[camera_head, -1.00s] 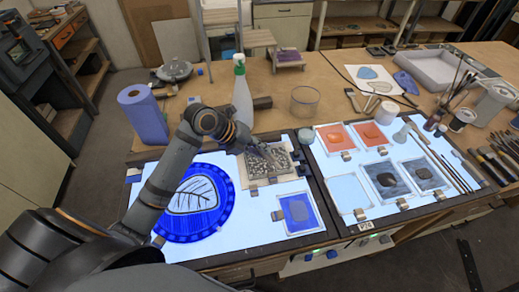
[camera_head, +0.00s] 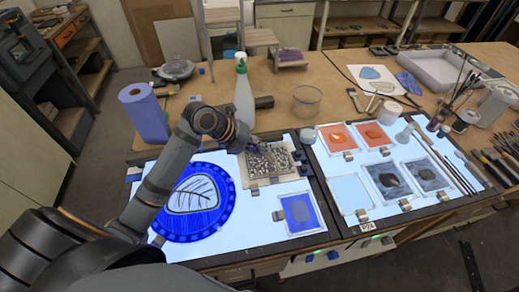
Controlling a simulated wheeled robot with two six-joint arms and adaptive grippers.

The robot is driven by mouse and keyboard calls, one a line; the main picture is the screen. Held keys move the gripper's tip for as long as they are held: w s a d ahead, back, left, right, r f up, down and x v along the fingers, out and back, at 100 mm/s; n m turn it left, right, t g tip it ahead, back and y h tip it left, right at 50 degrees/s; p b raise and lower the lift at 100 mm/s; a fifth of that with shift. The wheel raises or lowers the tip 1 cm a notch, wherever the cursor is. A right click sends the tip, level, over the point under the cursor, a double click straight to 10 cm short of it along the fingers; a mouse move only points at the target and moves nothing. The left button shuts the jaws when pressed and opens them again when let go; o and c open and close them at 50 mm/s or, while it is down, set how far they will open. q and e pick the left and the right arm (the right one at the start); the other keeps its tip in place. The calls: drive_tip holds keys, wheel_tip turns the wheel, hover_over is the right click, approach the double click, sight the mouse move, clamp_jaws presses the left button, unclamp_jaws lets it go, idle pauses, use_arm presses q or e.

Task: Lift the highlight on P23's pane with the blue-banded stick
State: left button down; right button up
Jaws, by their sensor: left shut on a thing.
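My left arm reaches in from the lower left across the left light table (camera_head: 262,232). My left gripper (camera_head: 242,143) is small and partly hidden by its wrist, at the left edge of a tray of metallic bits (camera_head: 276,158). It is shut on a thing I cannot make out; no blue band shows. A label (camera_head: 368,227) on the right table's front seems to read P24; I read no P23 label. My right gripper is not in view.
The right light table holds two orange panes (camera_head: 341,137), two grey-blue panes (camera_head: 387,182) and a pale pane (camera_head: 350,192). Several thin sticks and brushes (camera_head: 450,165) lie at its right. A spray bottle (camera_head: 243,100) and a blue roll (camera_head: 145,113) stand behind the left table.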

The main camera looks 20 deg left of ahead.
use_arm(q)
drive_tip(key=shift+f, duration=0.2)
idle(0.3)
drive_tip(key=shift+w+d+f+b, duration=0.1)
drive_tip(key=shift+w+d+b, duration=0.2)
drive_tip(key=shift+b, duration=0.25)
drive_tip(key=shift+w+d+b, duration=0.3)
drive_tip(key=shift+d+b, duration=0.15)
drive_tip(key=shift+d, duration=0.2)
drive_tip(key=shift+a, duration=0.15)
drive_tip(key=shift+s+a, duration=0.2)
drive_tip(key=shift+a, duration=0.35)
drive_tip(key=shift+s+a, duration=0.15)
drive_tip(key=shift+a, duration=0.4)
drive_tip(key=shift+w+d, duration=0.1)
